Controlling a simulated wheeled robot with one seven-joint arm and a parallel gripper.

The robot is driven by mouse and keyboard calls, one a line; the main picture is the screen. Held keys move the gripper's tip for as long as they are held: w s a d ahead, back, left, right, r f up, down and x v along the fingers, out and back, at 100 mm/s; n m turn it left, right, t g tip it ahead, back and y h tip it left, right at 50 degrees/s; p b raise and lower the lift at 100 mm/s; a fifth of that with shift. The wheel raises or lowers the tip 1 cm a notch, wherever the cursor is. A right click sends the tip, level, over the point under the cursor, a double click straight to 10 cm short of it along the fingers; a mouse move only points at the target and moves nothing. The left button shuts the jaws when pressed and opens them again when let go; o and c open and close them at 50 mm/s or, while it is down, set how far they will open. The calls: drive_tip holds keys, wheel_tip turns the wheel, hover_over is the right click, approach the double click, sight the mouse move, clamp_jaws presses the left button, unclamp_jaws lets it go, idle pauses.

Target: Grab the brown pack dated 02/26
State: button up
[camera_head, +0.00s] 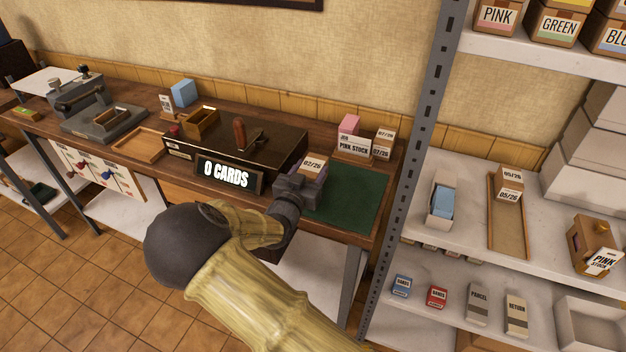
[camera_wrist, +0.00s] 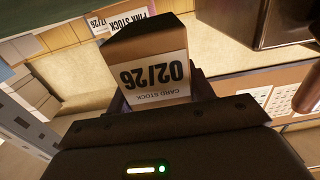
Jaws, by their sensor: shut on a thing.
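The brown pack dated 02/26 (camera_head: 313,164) is between the jaws of my gripper (camera_head: 302,187), over the left edge of the green mat (camera_head: 351,200). In the wrist view the same pack (camera_wrist: 150,70) shows its white label, reading 02/26 and CARD STOCK upside down. My gripper (camera_wrist: 160,105) is shut on it. The lower part of the pack is hidden by the gripper, and I cannot tell whether it touches the bench.
The press with the 0 CARDS sign (camera_head: 229,174) stands close left of my gripper. Packs dated 02/26 (camera_head: 381,152) and 07/26 (camera_head: 386,134) stand by the PINK STOCK holder (camera_head: 353,148). Shelves with a 05/26 pack (camera_head: 509,181) are at right. Most of the mat is clear.

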sight(310, 169)
wheel_tip(310, 169, up, 7)
drive_tip(key=shift+w, duration=0.1)
drive_tip(key=shift+d, duration=0.1)
idle(0.4)
